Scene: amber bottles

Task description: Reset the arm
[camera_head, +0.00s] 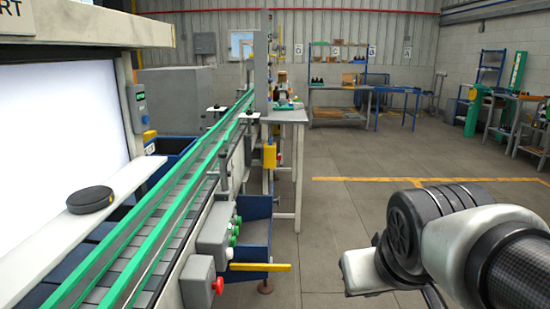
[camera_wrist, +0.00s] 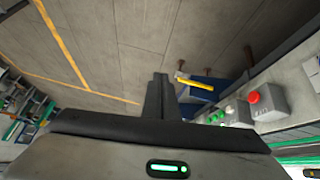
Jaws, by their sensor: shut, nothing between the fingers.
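My gripper shows in the wrist view (camera_wrist: 160,78) as dark fingers closed together with nothing between them. The pale hand body fills the bottom of that view. In the head view my arm comes in from the lower right, with the hand low over the open floor to the right of the conveyor (camera_head: 180,205); the fingertips are hard to make out there. The hand is apart from the conveyor and touches nothing that I can see. No amber bottle is near the gripper.
A control box with a red button (camera_head: 203,280) juts from the conveyor's side, beside a blue bin (camera_head: 253,237) with a yellow bar (camera_head: 260,267). A black puck (camera_head: 90,199) lies on the white ledge at left. A grey table (camera_head: 287,117) stands farther back.

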